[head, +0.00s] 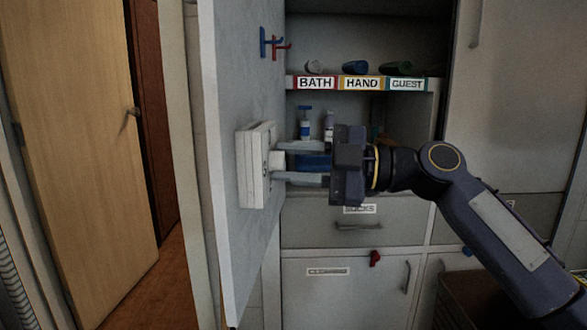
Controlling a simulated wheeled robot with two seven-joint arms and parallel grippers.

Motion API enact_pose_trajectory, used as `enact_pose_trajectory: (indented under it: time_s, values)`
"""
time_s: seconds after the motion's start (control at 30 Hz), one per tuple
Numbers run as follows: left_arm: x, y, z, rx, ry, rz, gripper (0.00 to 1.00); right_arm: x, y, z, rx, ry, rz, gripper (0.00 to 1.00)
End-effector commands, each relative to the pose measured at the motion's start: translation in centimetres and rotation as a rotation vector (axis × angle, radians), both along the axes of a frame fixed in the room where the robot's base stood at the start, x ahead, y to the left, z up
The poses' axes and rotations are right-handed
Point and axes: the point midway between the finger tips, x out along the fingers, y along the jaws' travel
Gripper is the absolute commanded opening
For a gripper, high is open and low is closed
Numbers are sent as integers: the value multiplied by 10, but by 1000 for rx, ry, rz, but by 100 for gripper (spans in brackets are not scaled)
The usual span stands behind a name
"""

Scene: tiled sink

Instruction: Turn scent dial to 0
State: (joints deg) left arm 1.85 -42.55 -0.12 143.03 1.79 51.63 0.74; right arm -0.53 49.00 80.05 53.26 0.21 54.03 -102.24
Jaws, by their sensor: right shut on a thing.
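A white box-shaped scent unit (255,180) is fixed to the inner face of an open grey cabinet door. Its dial (276,162) sticks out to the right. My right gripper (284,164) reaches in from the right and is shut on the dial, with one finger above it and one below. The dial's markings and pointer cannot be read from here. My left gripper does not show.
The open door (228,250) stands left of my right arm. Behind the gripper is a shelf with bottles (305,122) and a labelled shelf edge (360,84). Blue and red hooks (270,44) are on the door above the unit. Drawers (345,225) lie below.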

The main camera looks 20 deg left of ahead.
Motion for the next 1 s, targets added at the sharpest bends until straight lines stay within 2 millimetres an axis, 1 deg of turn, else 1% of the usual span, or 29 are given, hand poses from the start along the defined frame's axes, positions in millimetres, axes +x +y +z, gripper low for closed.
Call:
enact_pose_trajectory:
  time_s: [0.2, 0.5, 0.7, 1.0]
  values:
    - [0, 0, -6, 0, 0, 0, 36, 0, 0, -2, 26, -192, 2, 7]
    - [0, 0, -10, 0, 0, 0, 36, 0, 0, -2, 53, -391, 1, 7]
    - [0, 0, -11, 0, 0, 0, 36, 0, 0, -2, 64, -464, 3, 7]
    - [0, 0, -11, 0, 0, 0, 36, 0, 0, -2, 68, -500, 3, 8]
